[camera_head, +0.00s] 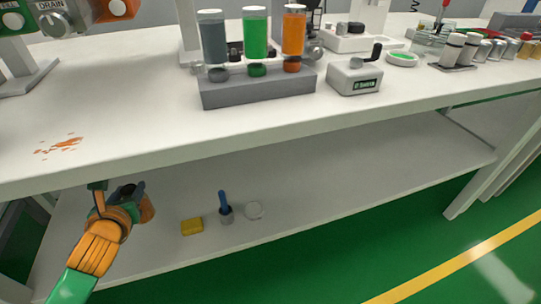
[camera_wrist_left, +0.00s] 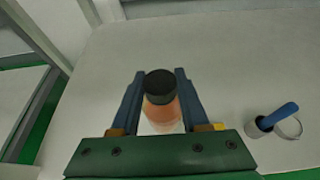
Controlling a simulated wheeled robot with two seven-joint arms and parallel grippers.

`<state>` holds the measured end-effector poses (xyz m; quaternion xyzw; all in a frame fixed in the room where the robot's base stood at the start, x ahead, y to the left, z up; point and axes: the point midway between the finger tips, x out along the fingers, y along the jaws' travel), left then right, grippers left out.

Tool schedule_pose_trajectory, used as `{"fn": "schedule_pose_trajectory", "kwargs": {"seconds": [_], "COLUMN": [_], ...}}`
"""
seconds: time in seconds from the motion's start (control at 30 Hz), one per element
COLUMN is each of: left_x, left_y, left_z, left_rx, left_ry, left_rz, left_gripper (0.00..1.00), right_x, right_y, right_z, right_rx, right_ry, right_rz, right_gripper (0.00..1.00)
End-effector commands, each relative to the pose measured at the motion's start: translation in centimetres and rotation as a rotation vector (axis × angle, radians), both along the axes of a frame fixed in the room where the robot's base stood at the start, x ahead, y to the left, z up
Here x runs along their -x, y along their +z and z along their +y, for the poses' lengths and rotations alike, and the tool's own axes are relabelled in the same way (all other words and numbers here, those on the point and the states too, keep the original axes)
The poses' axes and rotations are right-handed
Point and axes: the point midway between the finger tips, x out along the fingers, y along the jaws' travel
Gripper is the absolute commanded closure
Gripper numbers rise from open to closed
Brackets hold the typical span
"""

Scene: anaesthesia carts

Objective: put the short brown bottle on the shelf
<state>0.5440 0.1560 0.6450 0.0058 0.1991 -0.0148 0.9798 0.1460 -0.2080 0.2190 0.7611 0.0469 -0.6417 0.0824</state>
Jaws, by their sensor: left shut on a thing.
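The short brown bottle (camera_wrist_left: 162,112), orange-brown with a dark cap and a pale label, is between the fingers of my left gripper (camera_wrist_left: 160,100), which is shut on it. In the head view, my left gripper (camera_head: 132,198) is under the table top at the left, over the lower shelf (camera_head: 310,195). Part of the bottle (camera_head: 147,209) shows there beside the fingers. In the wrist view it looks upright over the pale shelf surface (camera_wrist_left: 230,65). I cannot tell whether its base touches the shelf. My right gripper is not in view.
On the shelf, right of my gripper, are a yellow block (camera_head: 192,227), a grey cup with a blue handle (camera_head: 226,214) and a small white round item (camera_head: 254,210). The shelf farther right is clear. The table top (camera_head: 130,120) overhangs my gripper.

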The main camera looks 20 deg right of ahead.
Motion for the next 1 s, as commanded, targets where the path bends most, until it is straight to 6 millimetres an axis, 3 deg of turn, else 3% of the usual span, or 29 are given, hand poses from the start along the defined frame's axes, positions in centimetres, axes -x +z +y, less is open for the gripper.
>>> {"fn": "schedule_pose_trajectory", "kwargs": {"seconds": [0.17, 0.3, 0.6, 1.0], "left_x": [0.0, 0.1, 0.1, 0.1], "left_y": [-0.4, -4.3, -9.8, -10.3], "left_z": [-0.1, -0.1, -0.1, -0.1], "left_rx": [0.0, 0.0, 0.0, -0.002], "left_ry": [-0.002, -0.001, -0.002, -0.003], "left_rz": [0.0, 0.004, 0.002, 0.0], "left_gripper": [1.0, 1.0, 1.0, 1.0], "right_x": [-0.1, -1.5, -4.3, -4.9], "right_y": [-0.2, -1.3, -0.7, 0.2], "right_z": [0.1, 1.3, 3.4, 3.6], "right_rx": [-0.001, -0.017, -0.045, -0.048], "right_ry": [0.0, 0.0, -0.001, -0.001], "right_rz": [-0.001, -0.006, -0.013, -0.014], "right_gripper": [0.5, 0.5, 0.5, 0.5]}}
